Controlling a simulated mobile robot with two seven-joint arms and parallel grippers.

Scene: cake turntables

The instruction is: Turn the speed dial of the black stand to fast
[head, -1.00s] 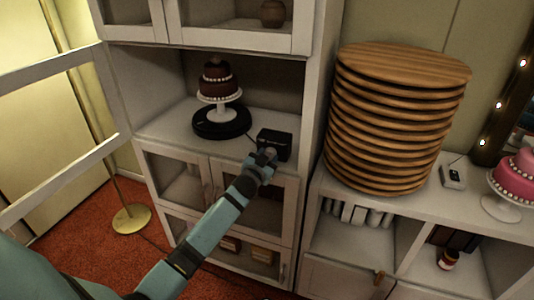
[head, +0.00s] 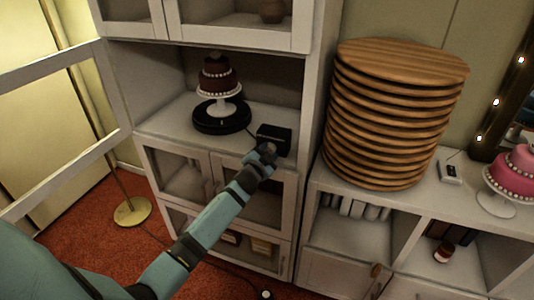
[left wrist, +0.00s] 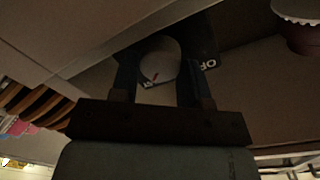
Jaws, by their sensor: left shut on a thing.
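The black stand (head: 207,123) is a round turntable on the cabinet shelf, bearing a brown tiered cake on a white cake stand. Its black control box (head: 274,134) sits to its right near the shelf's front edge. My left gripper (head: 266,153) is at the front of the box. White letters, partly hidden, show on the box beside the dial and start with "OF". My right gripper is not in view.
An open glazed cabinet door (head: 60,72) stands at the left. A tall stack of round wooden boards (head: 395,120) is on the right-hand counter, with a small white control box (head: 450,171) and a pink cake (head: 512,175) beyond it.

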